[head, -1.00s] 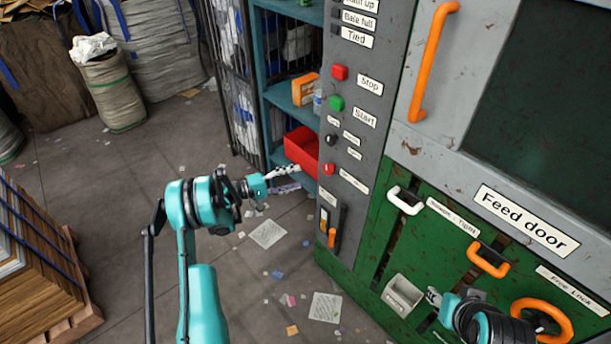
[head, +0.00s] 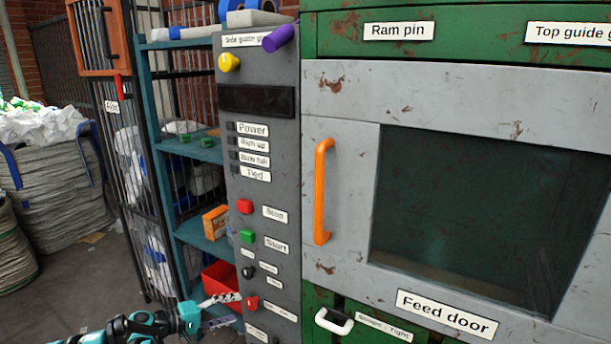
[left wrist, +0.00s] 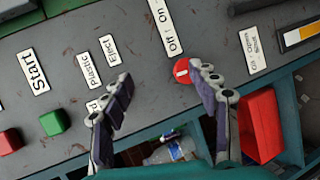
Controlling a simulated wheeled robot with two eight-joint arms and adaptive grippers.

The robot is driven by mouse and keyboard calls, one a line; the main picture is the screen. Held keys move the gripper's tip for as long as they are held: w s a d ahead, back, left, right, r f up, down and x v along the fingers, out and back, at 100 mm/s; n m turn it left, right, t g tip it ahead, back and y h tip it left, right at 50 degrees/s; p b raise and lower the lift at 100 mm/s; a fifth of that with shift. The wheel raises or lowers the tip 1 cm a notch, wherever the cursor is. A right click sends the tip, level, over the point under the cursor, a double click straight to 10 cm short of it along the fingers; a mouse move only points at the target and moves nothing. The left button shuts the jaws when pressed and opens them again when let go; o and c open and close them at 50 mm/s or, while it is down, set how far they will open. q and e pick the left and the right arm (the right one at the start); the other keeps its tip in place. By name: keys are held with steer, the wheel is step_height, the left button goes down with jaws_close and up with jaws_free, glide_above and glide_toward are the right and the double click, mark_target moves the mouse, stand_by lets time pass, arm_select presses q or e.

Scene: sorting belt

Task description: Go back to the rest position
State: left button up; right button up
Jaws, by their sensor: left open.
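My left gripper (head: 228,311) is at the bottom of the head view, left of the grey control panel (head: 262,200). Its two fingers are apart with nothing between them. In the left wrist view the open left gripper (left wrist: 162,76) has its fingertips over the panel face. A round red button (left wrist: 184,70) shows between the fingertips, close to the right finger; I cannot tell whether they touch. The same red button (head: 252,303) shows just right of the gripper in the head view. My right gripper is out of view.
A teal shelf (head: 190,235) with a red bin (head: 222,277) and an orange box (head: 215,221) stands behind the gripper. An orange door handle (head: 322,190) and a white handle (head: 334,321) stick out at right. Full sacks (head: 60,185) stand far left.

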arm_select(q)
steer(key=s+d+r+m+g+y, duration=0.1)
steer(key=s+d+r+y, duration=0.25)
steer(key=s, duration=0.35)
steer(key=s+d+r+m+g+y, duration=0.2)
steer(key=s+d+r, duration=0.25)
steer(key=s, duration=0.35)
steer(key=s+a+f+m+t+y, duration=0.1)
steer(key=s+m+y, duration=0.3)
steer(key=s, duration=1.4)
steer(key=shift+a+f+y, duration=0.45)
steer(key=shift+a+y, duration=0.15)
steer(key=shift+y, duration=0.45)
